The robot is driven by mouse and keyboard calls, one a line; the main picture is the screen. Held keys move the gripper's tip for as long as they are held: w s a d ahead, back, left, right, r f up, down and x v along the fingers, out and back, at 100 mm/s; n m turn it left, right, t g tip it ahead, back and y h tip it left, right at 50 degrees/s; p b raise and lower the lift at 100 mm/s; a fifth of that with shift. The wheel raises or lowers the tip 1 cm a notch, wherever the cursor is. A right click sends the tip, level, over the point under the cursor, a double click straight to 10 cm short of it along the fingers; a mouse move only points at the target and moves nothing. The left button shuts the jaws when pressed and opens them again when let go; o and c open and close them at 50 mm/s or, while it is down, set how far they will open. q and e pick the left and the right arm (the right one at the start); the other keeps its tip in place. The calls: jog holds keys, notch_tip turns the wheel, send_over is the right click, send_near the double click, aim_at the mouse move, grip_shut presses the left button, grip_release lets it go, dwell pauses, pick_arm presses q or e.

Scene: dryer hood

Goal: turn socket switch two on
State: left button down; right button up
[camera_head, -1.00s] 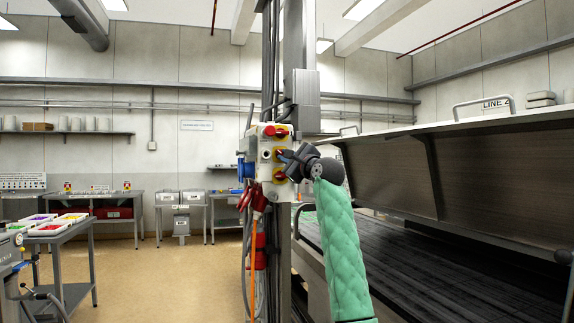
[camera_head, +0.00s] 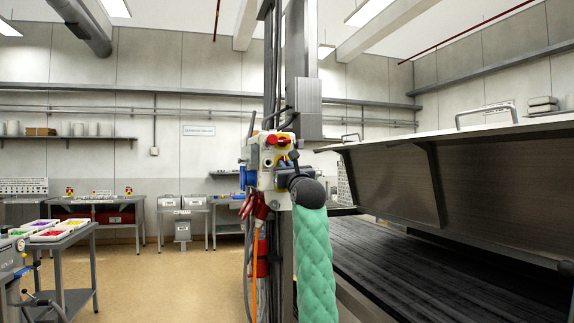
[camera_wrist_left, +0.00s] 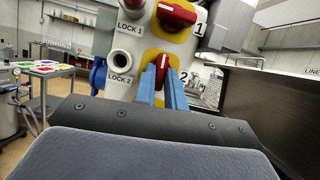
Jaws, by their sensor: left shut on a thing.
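The socket box (camera_head: 267,153) is a pale panel on a post in the middle of the head view. In the left wrist view, switch one (camera_wrist_left: 177,13) is a red knob on a yellow plate, marked 1, with its handle lying roughly crosswise. Below it, switch two (camera_wrist_left: 162,67) is a red knob with a white line on a yellow plate, beside a 2. My left gripper (camera_wrist_left: 162,75) has its blue fingers on either side of this knob, shut on it. The knob's handle lies along the fingers, which partly hide it. My right gripper is not in view.
Round lock sockets marked LOCK 1 (camera_wrist_left: 136,12) and LOCK 2 (camera_wrist_left: 121,62) sit left of the switches. A blue socket (camera_wrist_left: 98,75) juts from the box's left side. Red plugs and cables (camera_head: 258,206) hang below. The large metal hood (camera_head: 470,180) stands to the right.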

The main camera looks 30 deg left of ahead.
pick_arm(q)
jog(key=shift+m+t, duration=0.3)
jog(key=shift+m, duration=0.3)
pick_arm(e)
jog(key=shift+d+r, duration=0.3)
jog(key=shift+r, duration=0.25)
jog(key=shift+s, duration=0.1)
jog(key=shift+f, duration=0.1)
pick_arm(q)
jog(key=c, duration=1.5)
grip_release()
jog(key=shift+o, duration=0.2)
